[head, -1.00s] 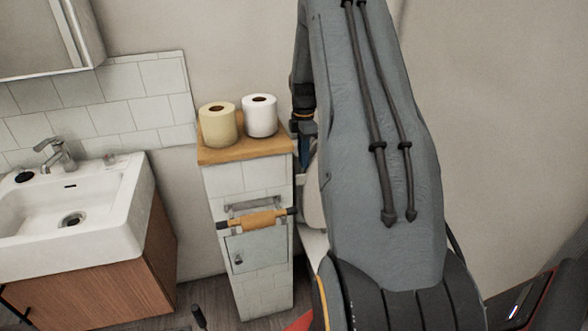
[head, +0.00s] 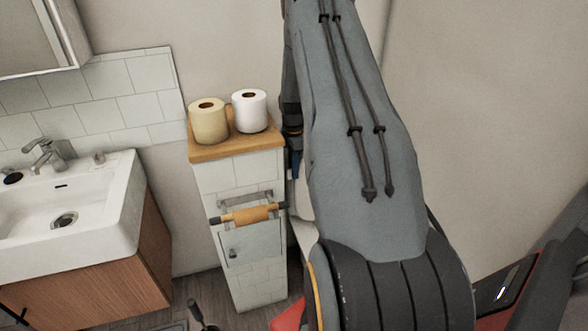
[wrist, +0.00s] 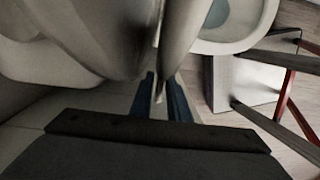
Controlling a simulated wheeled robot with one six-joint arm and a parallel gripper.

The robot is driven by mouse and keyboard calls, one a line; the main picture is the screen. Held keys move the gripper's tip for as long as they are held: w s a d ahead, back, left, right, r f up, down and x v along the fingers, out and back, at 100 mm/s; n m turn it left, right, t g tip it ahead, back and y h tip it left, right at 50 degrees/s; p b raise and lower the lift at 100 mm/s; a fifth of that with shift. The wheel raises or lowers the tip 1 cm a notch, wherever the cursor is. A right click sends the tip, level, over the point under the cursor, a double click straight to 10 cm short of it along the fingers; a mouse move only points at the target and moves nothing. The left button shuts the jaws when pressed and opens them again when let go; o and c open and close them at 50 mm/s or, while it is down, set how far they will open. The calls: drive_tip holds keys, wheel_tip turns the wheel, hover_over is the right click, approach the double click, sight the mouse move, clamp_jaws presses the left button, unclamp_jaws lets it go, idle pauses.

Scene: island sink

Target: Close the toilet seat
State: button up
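The toilet is mostly hidden behind my arm in the head view; only a pale sliver of it (head: 304,202) shows right of the tiled cabinet. In the wrist view the open toilet bowl (wrist: 232,18) is at the upper right. Large, rounded grey surfaces, apparently the raised seat or lid (wrist: 184,30), stand close in front of my gripper (wrist: 162,84). Its blue fingers are apart, with a narrow gap between them, close to the lower edge of these surfaces. I cannot tell whether they touch. In the head view a blue finger shows beside the cabinet.
The tiled cabinet (head: 242,180) stands left of my arm, with two paper rolls on its wooden top (head: 232,146) and a roll holder (head: 246,214) on its front. The sink (head: 105,225) is further left. A grey and red framed object (wrist: 242,85) shows in the wrist view.

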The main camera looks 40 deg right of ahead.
clamp_jaws()
idle(1.3)
